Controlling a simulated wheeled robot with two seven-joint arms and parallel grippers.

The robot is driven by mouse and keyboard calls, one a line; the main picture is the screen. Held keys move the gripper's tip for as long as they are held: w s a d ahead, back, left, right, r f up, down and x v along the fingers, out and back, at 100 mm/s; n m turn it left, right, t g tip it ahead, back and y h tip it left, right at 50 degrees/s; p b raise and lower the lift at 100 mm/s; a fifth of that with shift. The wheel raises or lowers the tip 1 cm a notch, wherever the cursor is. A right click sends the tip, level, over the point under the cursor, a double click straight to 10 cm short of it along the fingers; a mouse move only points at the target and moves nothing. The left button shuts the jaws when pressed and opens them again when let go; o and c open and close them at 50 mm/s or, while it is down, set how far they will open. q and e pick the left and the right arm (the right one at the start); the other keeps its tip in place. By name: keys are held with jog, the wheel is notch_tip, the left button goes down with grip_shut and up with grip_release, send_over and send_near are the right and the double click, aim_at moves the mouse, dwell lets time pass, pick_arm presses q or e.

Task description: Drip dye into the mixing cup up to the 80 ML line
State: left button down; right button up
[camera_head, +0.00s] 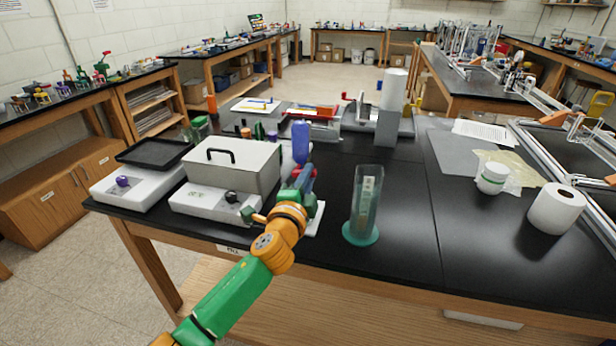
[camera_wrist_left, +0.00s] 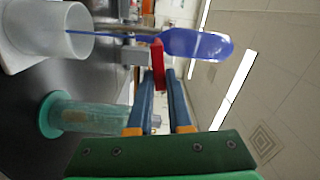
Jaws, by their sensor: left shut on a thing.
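My left gripper (camera_wrist_left: 158,62) is shut on a blue dropper (camera_wrist_left: 195,44), with blue fingers and red at the tips. In the head view the dropper's blue bulb (camera_head: 301,141) stands upright above my left gripper (camera_head: 303,178). In the sideways left wrist view, its thin stem runs toward the translucent white mixing cup (camera_wrist_left: 45,28) and overlaps the cup's mouth. I cannot tell how far the tip is inside. The 80 ML line and the cup's fill level cannot be read. In the head view my gripper largely hides the cup. My right gripper is not in view.
A teal-based clear cylinder (camera_head: 364,205) stands right of my left gripper; it also shows in the wrist view (camera_wrist_left: 90,116). A grey box-shaped device (camera_head: 232,164) is close on the left. A white jar (camera_head: 492,178) and paper roll (camera_head: 556,208) stand right. The bench middle is clear.

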pick_arm(q)
jog(key=c, duration=0.8)
grip_release()
jog(key=shift+c, duration=0.2)
jog(key=v, duration=0.7)
